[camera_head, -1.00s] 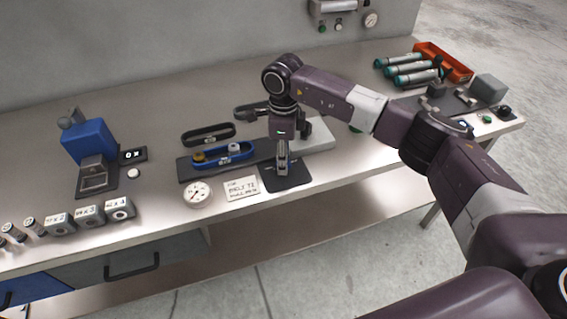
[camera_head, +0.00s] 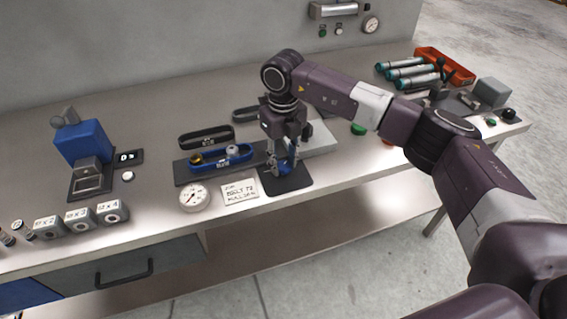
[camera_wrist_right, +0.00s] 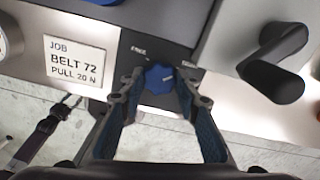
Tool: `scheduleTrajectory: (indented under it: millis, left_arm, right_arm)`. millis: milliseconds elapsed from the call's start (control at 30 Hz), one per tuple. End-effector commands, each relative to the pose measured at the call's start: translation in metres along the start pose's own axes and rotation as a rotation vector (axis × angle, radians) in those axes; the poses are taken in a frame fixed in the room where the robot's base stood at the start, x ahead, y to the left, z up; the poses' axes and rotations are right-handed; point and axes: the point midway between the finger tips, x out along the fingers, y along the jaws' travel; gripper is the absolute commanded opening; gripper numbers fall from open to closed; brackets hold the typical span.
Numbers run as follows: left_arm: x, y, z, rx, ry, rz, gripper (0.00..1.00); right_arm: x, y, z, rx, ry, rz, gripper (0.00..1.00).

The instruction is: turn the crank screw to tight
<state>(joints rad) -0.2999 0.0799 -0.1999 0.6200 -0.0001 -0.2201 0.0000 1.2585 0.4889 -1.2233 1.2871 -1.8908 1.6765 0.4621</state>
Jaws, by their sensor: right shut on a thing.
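The plate has two small labels, the left one seeming to read FREE; the right one is too small to read surely. My right gripper (camera_wrist_right: 157,88) is shut on the knob, one finger on each side. In the head view the right gripper (camera_head: 283,168) points down at the plate near the bench's front edge, with a bit of blue knob (camera_head: 285,168) between its fingers.
A black crank handle (camera_wrist_right: 272,68) stands close right of the gripper in the wrist view. A job card (camera_head: 240,193) and a round gauge (camera_head: 194,197) lie left of the plate. A blue belt (camera_head: 221,158) is behind, left of the gripper.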

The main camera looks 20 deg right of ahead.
Motion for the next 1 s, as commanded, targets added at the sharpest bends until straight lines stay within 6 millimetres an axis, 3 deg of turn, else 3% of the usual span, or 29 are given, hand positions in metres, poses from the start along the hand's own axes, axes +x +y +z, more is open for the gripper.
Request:
scheduleTrajectory:
  millis: [333,900,933,1000]
  left_arm:
    - [0.0042,-0.0001,0.0004,0.000,0.000,0.000,0.40]
    - [0.0046,-0.0001,0.0004,0.000,0.000,0.000,0.40]
    - [0.0046,-0.0001,0.0004,0.000,0.000,0.000,0.40]
    - [0.0046,-0.0001,0.0003,0.000,0.000,0.000,0.40]
  right_arm:
    - [-0.0012,-0.0009,0.0009,0.150,-0.003,-0.001,0.06]
    - [-0.0016,-0.0009,0.0011,0.181,-0.004,0.000,0.06]
    - [-0.0016,-0.0009,0.0011,0.181,-0.004,0.000,0.32]
    - [-0.0014,-0.0009,0.0009,0.180,-0.003,0.000,0.40]
